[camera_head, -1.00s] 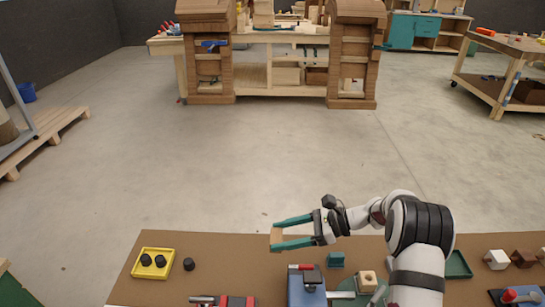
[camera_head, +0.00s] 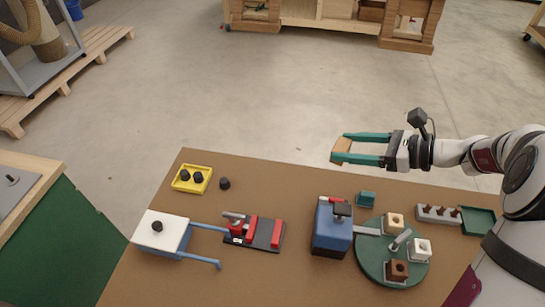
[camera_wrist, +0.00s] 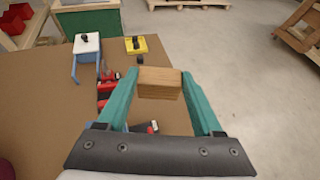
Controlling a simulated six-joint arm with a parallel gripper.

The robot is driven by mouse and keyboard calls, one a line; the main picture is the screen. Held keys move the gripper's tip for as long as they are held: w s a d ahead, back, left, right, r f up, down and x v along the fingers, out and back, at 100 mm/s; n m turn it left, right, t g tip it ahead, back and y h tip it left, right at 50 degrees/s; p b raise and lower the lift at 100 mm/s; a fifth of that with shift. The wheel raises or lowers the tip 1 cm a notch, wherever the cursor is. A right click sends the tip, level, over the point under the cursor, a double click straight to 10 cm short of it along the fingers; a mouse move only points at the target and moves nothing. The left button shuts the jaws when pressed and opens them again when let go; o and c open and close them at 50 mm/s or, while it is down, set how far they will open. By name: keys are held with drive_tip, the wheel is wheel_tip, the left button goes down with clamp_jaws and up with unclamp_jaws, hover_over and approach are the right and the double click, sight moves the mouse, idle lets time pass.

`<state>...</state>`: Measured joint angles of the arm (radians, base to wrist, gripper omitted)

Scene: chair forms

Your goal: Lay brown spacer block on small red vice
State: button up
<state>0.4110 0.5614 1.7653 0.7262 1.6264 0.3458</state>
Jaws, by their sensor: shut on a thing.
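The brown spacer block (camera_head: 342,149) is wooden and held between the green fingertips of my gripper (camera_head: 343,150), above the far edge of the table. In the wrist view the block (camera_wrist: 160,82) spans the gap between both fingers (camera_wrist: 160,88). The small red vice (camera_head: 254,231), on a dark base, lies on the table to the lower left of my gripper.
A blue machine (camera_head: 332,228) and a green round plate (camera_head: 392,268) with several blocks stand right of the vice. A white box with blue rails (camera_head: 162,232) is left of it. A yellow tray (camera_head: 192,179) and a black knob (camera_head: 224,184) lie behind. Brown table (camera_head: 290,180) is clear between.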

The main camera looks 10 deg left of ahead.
drive_tip(key=w+a+f+n+g, duration=0.1)
drive_tip(key=a+f+n+g, duration=0.15)
drive_tip(key=f, duration=0.35)
drive_tip(key=w+a+f+n+g, duration=0.1)
drive_tip(key=w+a+f+g, duration=0.1)
drive_tip(key=a+f, duration=0.3)
hover_over(270, 191)
drive_tip(key=shift+y, duration=0.3)
wheel_tip(270, 191, down, 8)
wheel_tip(270, 191, down, 3)
drive_tip(key=shift+f, duration=0.4)
drive_tip(key=shift+f, duration=0.2)
drive_tip(key=o, duration=1.3)
drive_tip(key=shift+o, duration=0.2)
